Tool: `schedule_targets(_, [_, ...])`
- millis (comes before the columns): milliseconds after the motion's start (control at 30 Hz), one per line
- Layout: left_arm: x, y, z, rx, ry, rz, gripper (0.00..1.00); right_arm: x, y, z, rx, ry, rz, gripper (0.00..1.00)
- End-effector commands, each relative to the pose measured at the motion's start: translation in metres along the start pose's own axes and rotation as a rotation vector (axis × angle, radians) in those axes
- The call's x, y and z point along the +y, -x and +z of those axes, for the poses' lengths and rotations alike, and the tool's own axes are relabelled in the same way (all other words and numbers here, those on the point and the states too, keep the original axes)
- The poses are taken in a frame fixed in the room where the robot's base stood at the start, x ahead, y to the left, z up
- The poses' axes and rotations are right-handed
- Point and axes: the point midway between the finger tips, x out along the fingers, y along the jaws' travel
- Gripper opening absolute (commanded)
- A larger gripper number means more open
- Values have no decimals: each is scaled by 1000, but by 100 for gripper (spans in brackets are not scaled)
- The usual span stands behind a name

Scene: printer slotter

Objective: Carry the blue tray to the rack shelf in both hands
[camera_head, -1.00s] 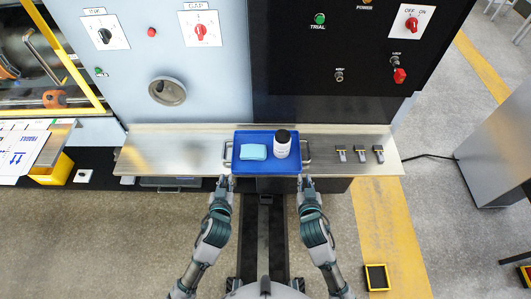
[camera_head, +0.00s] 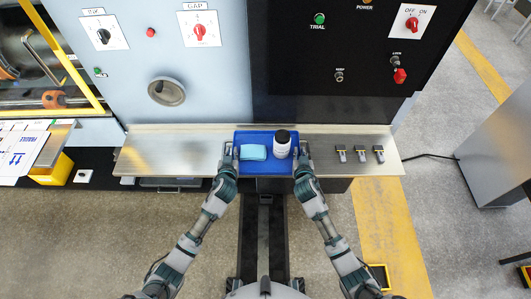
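The blue tray (camera_head: 267,168) lies level on the metal shelf in front of the machine. It holds a light-blue folded cloth or sponge (camera_head: 253,152) and a white bottle with a black cap (camera_head: 281,150). My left gripper (camera_head: 234,157) is at the tray's left end, over its handle. My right gripper (camera_head: 297,156) is at the right end, over the other handle. The grippers hide most of both handles. The fingers are too small to tell whether they are closed. No rack shelf can be made out for certain.
The metal shelf (camera_head: 180,153) has bare room left of the tray. Several small black-and-yellow items (camera_head: 360,154) lie on its right part. The machine panel (camera_head: 210,90) rises behind. A grey cabinet (camera_head: 495,150) stands at the right, and a yellow-edged bin (camera_head: 379,277) is on the floor.

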Motion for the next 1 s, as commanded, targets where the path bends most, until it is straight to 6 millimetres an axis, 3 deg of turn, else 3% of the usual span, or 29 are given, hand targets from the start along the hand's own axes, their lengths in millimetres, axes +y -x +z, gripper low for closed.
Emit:
schedule_targets(400, [0,-7,0,0,1,0,17,0,-7,0,0,1,0,17])
schedule_targets(500, [0,-7,0,0,1,0,0,0,-7,0,0,1,0,0])
schedule_targets(1000, [0,-6,-5,3,0,0,0,0,-6,-5,4,1,0,0])
